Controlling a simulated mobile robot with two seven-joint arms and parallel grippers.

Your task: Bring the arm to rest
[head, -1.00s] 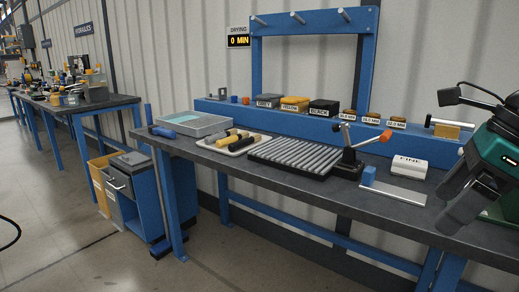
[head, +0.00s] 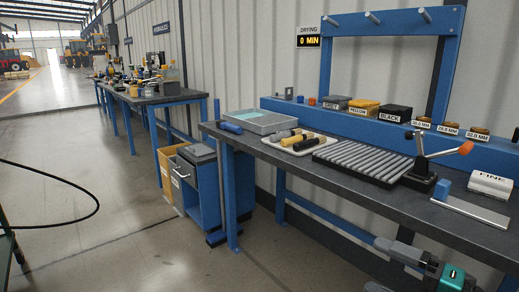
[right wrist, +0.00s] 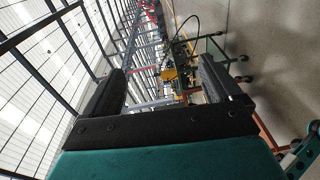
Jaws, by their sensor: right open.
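My right gripper (head: 380,265) shows at the lower right of the head view, in front of and below the front edge of the workbench (head: 330,186). Its teal body lies at the picture's bottom edge and its dark fingers point left. In the right wrist view the two dark fingers of the right gripper (right wrist: 165,88) stand wide apart with nothing between them. It is open, empty and apart from the bench. My left gripper is not in view.
The bench holds a ribbed black rack (head: 368,160), a lever tool (head: 420,170), a white tray (head: 290,148) and a grey bin (head: 256,122). A blue drawer cabinet (head: 208,190) stands at the bench's left end. The floor to the left is mostly clear, with a black hose (head: 95,195).

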